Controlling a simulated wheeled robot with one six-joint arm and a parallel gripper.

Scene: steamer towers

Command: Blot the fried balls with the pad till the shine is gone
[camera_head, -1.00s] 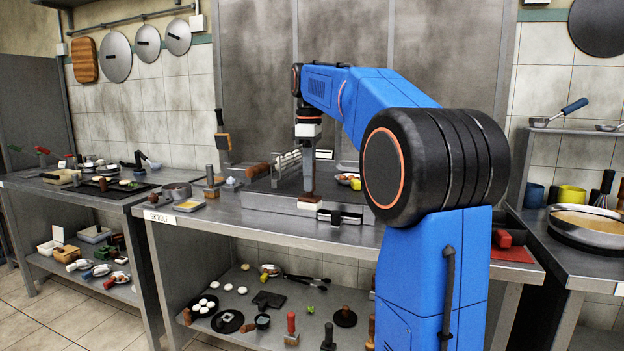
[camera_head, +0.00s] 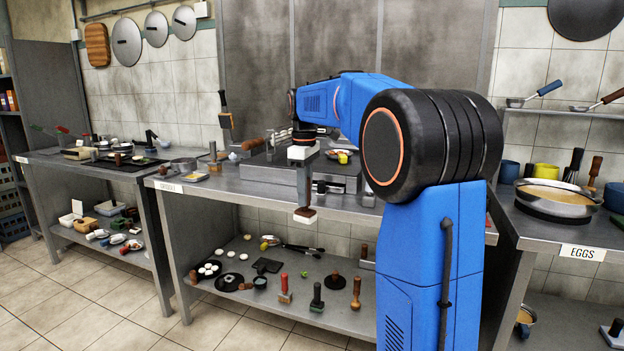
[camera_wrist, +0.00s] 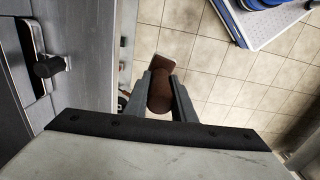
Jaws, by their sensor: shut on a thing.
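My gripper (camera_head: 304,198) points down in front of the middle counter's front edge and is shut on a brown-handled tool with a dark brown block, which looks like the pad (camera_head: 304,214). In the wrist view the brown handle (camera_wrist: 160,92) sits between the two fingers, above floor tiles.
The middle counter (camera_head: 225,186) carries a grey griddle-like block (camera_head: 270,172). A right counter labelled EGGS (camera_head: 584,252) bears a wide pan (camera_head: 556,203). The floor at front left is clear.

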